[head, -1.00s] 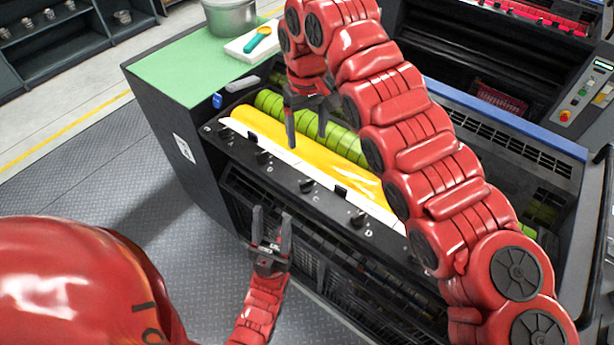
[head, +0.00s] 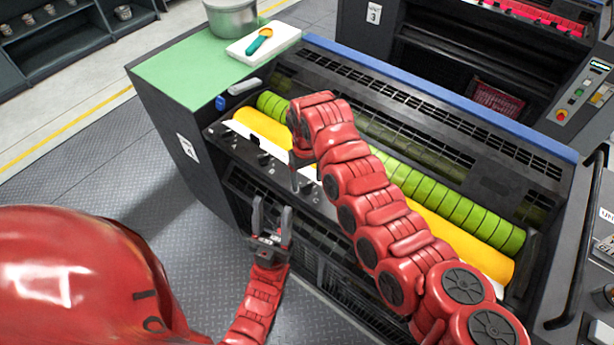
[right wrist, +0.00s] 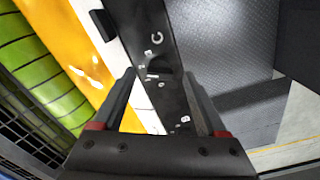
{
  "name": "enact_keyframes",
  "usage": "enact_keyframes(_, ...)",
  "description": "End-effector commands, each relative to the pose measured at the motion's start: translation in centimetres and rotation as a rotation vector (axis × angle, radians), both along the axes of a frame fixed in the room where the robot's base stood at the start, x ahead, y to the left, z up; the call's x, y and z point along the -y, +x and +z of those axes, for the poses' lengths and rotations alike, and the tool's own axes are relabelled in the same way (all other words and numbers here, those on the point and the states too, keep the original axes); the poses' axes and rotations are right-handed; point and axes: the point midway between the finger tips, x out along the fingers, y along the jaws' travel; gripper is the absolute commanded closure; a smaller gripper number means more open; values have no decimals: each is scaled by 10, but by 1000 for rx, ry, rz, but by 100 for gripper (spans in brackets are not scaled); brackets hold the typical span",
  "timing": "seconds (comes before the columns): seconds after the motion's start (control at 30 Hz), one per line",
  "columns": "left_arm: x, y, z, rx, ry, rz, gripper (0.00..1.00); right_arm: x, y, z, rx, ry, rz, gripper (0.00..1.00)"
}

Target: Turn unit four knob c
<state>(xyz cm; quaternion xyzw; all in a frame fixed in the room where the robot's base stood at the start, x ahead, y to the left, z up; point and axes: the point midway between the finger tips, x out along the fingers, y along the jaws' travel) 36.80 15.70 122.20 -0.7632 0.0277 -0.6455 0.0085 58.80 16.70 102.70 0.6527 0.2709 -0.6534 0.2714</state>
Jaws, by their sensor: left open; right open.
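Unit four (head: 215,185) is the dark press unit with a "4" label on its end. A black rail (head: 237,143) with small knobs runs along its front edge. My right gripper (head: 303,185) is over this rail, pointing down, partly hidden by its own arm. In the right wrist view my right gripper (right wrist: 160,76) is open. A small dark knob (right wrist: 161,72) near the letter C lies between its fingertips; I cannot tell whether they touch it. My left gripper (head: 271,208) is open and empty, in front of the unit and below the rail.
Yellow and green rollers (head: 470,205) lie behind the rail. A green top (head: 185,65) holds a pot (head: 232,18) and a white board (head: 264,40) with a spoon-like tool. Another unit (head: 430,45) stands behind. Open floor (head: 100,160) lies to the left.

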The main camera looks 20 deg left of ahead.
Motion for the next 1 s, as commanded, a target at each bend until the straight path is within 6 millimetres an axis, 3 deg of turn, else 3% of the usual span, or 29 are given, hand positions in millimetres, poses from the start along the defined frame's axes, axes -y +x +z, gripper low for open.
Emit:
enact_keyframes(0.2,0,0,6,0,0,0,50,0,0,-13,1,1,-1,25)
enact_keyframes(0.43,0,0,6,0,0,0,50,0,0,-14,1,1,-1,25)
enact_keyframes(0.87,0,0,6,0,0,0,50,0,0,-14,1,1,-1,100)
enact_keyframes(1.0,0,0,5,0,0,0,50,0,0,-14,1,1,0,100)
